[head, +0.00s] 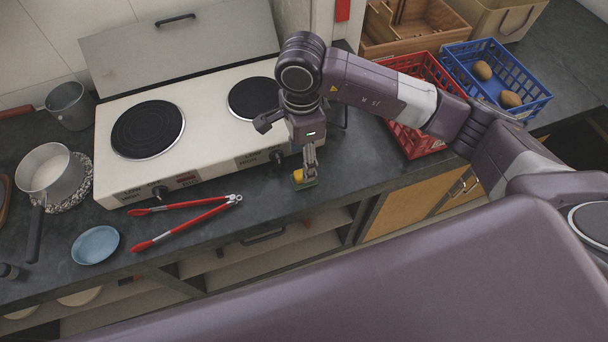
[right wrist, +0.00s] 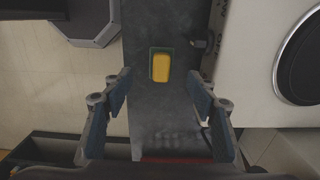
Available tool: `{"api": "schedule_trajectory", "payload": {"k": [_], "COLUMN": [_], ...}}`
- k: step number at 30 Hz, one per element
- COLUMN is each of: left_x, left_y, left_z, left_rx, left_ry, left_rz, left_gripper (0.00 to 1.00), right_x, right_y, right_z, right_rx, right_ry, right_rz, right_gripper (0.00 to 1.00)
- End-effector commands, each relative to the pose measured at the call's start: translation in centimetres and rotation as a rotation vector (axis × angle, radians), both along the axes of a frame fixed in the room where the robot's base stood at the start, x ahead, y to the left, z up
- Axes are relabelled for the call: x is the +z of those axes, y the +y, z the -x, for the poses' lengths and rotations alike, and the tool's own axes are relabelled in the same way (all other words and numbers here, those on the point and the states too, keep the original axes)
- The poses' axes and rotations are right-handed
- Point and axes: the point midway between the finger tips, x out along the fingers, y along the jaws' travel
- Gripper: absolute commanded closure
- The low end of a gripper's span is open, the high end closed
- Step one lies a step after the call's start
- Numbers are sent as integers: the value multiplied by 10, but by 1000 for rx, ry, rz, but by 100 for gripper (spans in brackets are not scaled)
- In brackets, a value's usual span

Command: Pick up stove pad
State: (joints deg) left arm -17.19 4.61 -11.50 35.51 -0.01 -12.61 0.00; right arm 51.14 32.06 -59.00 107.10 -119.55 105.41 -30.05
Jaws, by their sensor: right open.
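In the right wrist view the pad (right wrist: 161,66) shows whole, yellow with a dark green edge, between and beyond the two fingers. The right gripper (right wrist: 158,88) is open and empty there, with the fingers apart on either side. My left gripper is not in view.
The white stove (head: 215,125) stands beside the pad. Red-handled tongs (head: 185,218), a blue plate (head: 95,245) and a pot (head: 48,172) are to the left. A red crate (head: 418,142) and a blue crate (head: 530,85) with potatoes are to the right. The counter's front edge is close to the pad.

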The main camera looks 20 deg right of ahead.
Motion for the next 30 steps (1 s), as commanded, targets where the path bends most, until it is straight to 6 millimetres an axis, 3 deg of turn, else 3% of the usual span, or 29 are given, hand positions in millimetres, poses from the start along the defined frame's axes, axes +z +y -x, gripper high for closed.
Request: {"api": "schedule_trajectory", "payload": {"k": [18,26,30], "left_x": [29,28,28], "left_y": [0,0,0], "left_z": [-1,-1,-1], "left_rx": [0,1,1], "left_ry": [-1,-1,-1], "left_rz": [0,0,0], "left_gripper": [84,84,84], "right_x": [-72,-76,-76], "right_y": [-6,-6,-5], "right_z": [-2,-3,-3], "right_rx": [-1,0,0], "right_ry": [4,2,2], "right_rz": [1,1,1], "right_gripper": [47,47,61]}}
